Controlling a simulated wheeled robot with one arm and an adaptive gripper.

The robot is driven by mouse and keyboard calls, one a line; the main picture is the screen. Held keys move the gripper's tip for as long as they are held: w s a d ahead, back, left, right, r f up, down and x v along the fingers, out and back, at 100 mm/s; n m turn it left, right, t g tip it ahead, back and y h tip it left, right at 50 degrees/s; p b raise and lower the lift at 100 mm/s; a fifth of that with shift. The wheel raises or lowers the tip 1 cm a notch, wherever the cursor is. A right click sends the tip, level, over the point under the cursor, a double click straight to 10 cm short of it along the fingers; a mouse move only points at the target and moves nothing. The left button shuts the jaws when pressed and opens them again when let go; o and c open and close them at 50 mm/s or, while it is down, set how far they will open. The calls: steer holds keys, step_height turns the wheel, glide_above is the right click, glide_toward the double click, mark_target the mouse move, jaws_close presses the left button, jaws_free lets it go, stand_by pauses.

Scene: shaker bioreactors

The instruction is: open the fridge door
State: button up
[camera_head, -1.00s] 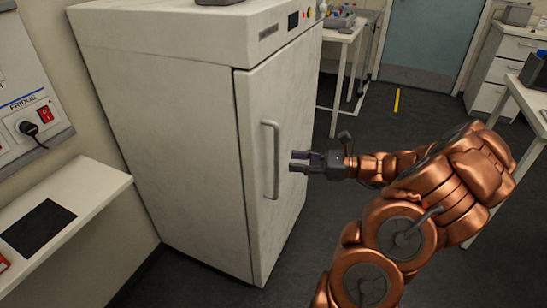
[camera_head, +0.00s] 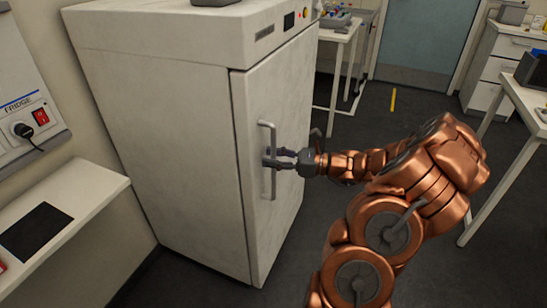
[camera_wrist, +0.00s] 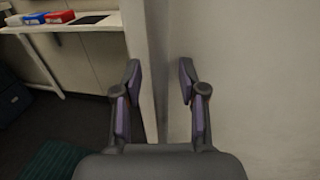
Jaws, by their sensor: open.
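The fridge (camera_head: 160,130) is a tall, off-white cabinet with its door (camera_head: 285,110) shut. A grey vertical bar handle (camera_head: 272,187) is on the door's left part. My gripper (camera_head: 270,158) is at about the handle's mid-height, its fingers overlapping the bar; whether they touch it cannot be told. In the wrist view my gripper (camera_wrist: 160,75) is open, its two dark fingers apart. The pale door face (camera_wrist: 250,70) fills the right of that view, with the fridge's edge behind the gap. I cannot make out the handle there.
A wall panel labelled FRIDGE (camera_head: 22,115) holds a plug and red switch above a white shelf (camera_head: 85,205) at left. A white table (camera_head: 338,36) stands behind the fridge. Another table (camera_head: 520,95) is at right. Dark floor (camera_head: 375,125) lies clear between them.

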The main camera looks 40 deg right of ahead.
jaws_close()
stand_by(0.6)
